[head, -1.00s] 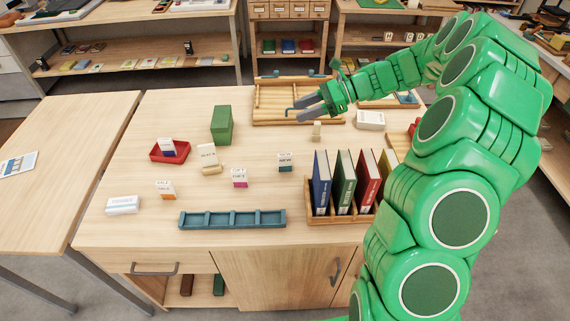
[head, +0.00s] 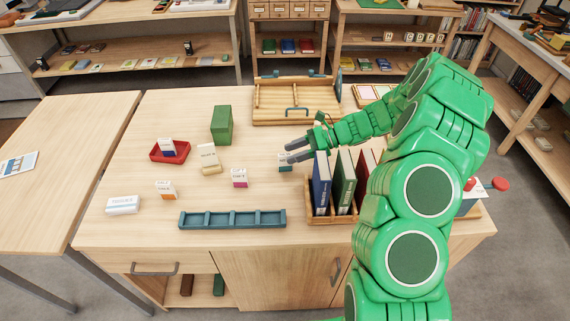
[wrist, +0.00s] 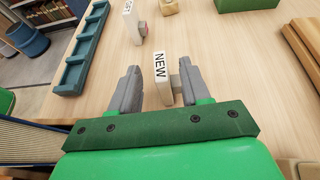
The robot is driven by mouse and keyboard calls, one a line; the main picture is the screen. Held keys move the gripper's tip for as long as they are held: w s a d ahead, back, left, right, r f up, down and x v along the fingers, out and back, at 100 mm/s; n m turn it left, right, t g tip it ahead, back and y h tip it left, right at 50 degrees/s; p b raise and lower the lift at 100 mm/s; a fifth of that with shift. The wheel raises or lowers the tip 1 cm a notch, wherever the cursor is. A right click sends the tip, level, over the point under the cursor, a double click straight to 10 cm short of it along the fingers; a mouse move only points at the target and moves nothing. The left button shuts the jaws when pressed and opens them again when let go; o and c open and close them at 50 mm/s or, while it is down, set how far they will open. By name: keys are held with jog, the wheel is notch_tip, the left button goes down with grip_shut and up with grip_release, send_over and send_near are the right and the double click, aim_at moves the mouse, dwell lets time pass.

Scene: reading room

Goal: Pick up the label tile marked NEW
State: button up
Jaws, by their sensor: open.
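The NEW label tile (wrist: 162,78) is a white upright tile with black lettering in the wrist view. In the head view its teal lower part (head: 285,167) shows just under my gripper, which hides the top. My gripper (wrist: 157,88) is open, with one grey finger on each side of the tile in the wrist view. The tile appears close to the right finger; I cannot tell whether they touch. In the head view my gripper (head: 293,152) is over the table, left of the upright books.
Other label tiles stand nearby: a magenta one (head: 239,178), an orange one (head: 165,189) and one in a red tray (head: 182,155). A teal compartment tray (head: 232,226) lies in front. A blue book (head: 321,183) stands close on the right. A green box (head: 221,124) is behind.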

aim_at(280, 170)
jog(key=shift+x, duration=2.6)
grip_shut()
